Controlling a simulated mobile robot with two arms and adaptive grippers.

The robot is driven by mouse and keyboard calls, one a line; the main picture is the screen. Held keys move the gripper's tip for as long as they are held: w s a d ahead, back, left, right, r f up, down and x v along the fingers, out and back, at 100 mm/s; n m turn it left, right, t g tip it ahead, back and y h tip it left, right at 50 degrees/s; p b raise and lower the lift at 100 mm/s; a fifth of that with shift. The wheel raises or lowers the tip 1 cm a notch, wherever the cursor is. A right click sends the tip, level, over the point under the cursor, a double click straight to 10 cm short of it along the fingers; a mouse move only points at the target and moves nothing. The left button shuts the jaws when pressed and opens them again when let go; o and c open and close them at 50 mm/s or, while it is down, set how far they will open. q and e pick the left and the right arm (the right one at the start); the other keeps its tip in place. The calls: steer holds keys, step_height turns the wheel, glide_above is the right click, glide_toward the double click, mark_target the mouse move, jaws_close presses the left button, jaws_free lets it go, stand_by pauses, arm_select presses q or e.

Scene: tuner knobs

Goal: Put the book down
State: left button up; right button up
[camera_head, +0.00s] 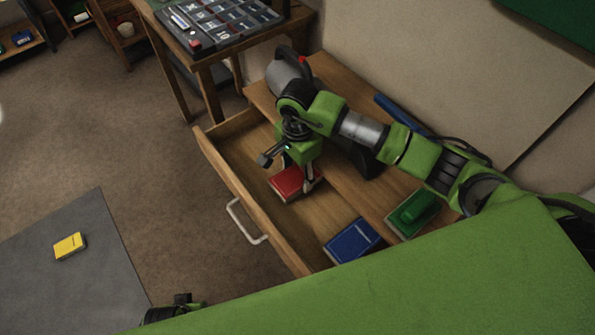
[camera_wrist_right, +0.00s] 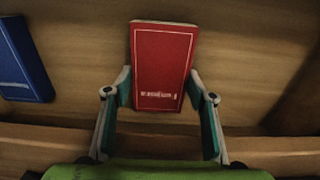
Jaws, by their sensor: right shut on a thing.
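The red book (camera_head: 286,184) is in the open wooden drawer (camera_head: 232,172), below my right gripper (camera_head: 309,184). In the right wrist view the red book (camera_wrist_right: 161,70) sits between the two fingertips of my right gripper (camera_wrist_right: 161,92), which is shut on it. The drawer's wooden floor shows behind the book; I cannot tell whether the book touches it. A part of my left gripper (camera_head: 172,309) shows at the bottom edge of the head view; its fingers cannot be made out.
A blue book (camera_head: 352,241) lies in the drawer's near end; it also shows in the wrist view (camera_wrist_right: 20,62). A yellow book (camera_head: 69,246) lies on the grey mat (camera_head: 75,290). A white handle (camera_head: 246,222) juts from the drawer front.

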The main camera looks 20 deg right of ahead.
mark_target(297, 175)
arm_select(q)
steer(key=shift+s, duration=0.15)
arm_select(e)
steer(key=o, duration=1.2)
steer(key=shift+o, duration=0.2)
arm_select(q)
steer(key=shift+w+r, duration=0.25)
steer(key=shift+r, duration=0.2)
steer(key=f, duration=0.1)
steer(key=s+f+p, duration=0.1)
steer(key=f, duration=0.1)
steer(key=s+f, duration=0.1)
steer(key=f, duration=0.1)
steer(key=shift+a, duration=0.15)
arm_select(e)
step_height(297, 175, up, 12)
arm_select(q)
steer(key=shift+s, duration=0.1)
arm_select(e)
steer(key=shift+r, duration=0.1)
